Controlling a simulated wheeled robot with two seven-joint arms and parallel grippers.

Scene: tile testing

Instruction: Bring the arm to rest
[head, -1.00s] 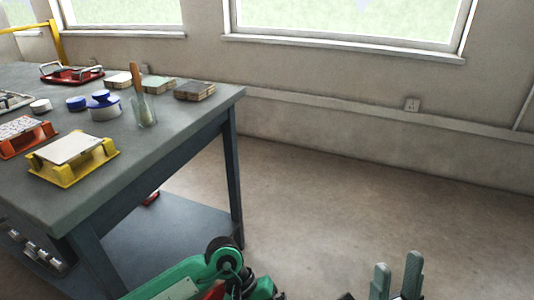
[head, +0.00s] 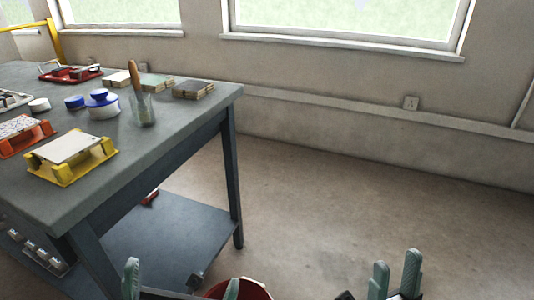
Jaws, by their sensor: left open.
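My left gripper (head: 182,281) is at the bottom edge of the head view, left of centre. Its two green fingers stand wide apart with nothing between them. It is in front of the workbench's lower shelf in the picture, clear of the tabletop. My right gripper (head: 396,272) is at the bottom edge, right of centre. Its two fingers point up with a narrow empty gap between them. Most of both arms is out of view.
The workbench (head: 205,118) fills the left. It carries a yellow stand with a tile (head: 70,158), an orange stand (head: 22,136), a glass with a wooden-handled tool (head: 144,109), blue-lidded tubs (head: 103,107) and tile stacks (head: 193,90). The floor to the right is clear.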

